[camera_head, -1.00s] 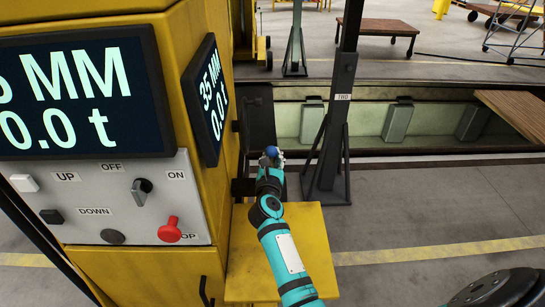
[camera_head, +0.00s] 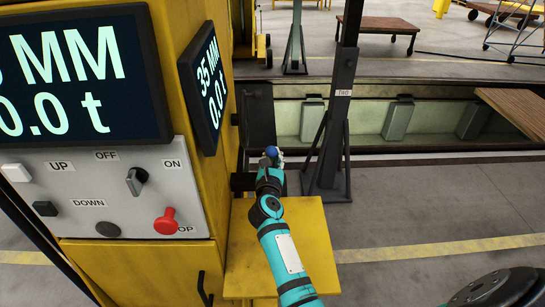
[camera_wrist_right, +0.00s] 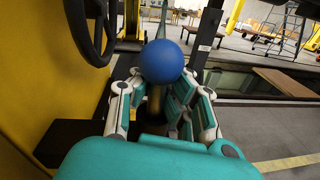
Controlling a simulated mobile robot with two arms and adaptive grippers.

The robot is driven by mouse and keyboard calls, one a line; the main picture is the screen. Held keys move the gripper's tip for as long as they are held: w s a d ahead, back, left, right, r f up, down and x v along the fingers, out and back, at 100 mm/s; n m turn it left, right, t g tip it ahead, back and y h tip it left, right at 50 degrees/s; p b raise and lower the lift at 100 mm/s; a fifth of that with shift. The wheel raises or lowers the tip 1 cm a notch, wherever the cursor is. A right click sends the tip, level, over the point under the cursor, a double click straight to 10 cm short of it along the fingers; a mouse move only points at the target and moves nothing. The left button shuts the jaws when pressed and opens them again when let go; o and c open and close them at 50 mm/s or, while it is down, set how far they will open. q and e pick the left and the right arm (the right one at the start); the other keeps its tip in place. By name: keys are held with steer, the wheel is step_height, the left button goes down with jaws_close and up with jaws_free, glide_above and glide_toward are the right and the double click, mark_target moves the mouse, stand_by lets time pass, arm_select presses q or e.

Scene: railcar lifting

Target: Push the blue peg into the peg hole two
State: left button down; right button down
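The blue peg has a round blue head (camera_head: 271,151), and a brass-coloured shaft (camera_wrist_right: 154,103) shows beneath it in the wrist view. My right gripper (camera_head: 271,162) is at the peg, beside the yellow cabinet. In the wrist view its fingers (camera_wrist_right: 160,88) stand either side of the peg just below the head and appear shut on it. The peg stands roughly upright in that view. A dark round part shows low around the shaft, but I cannot tell whether the shaft is in a hole. A dark post carries the label TWO (camera_head: 343,92). My left gripper is not in view.
The yellow cabinet (camera_head: 222,175) with screens and a control panel (camera_head: 105,195) stands left. A black cylinder (camera_head: 243,184) juts from it near my right gripper. A yellow shelf (camera_head: 300,225) lies below my arm. A pit (camera_head: 370,118) lies behind.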

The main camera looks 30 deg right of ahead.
steer(key=shift+f+b, duration=0.35)
steer(key=shift+f, duration=0.1)
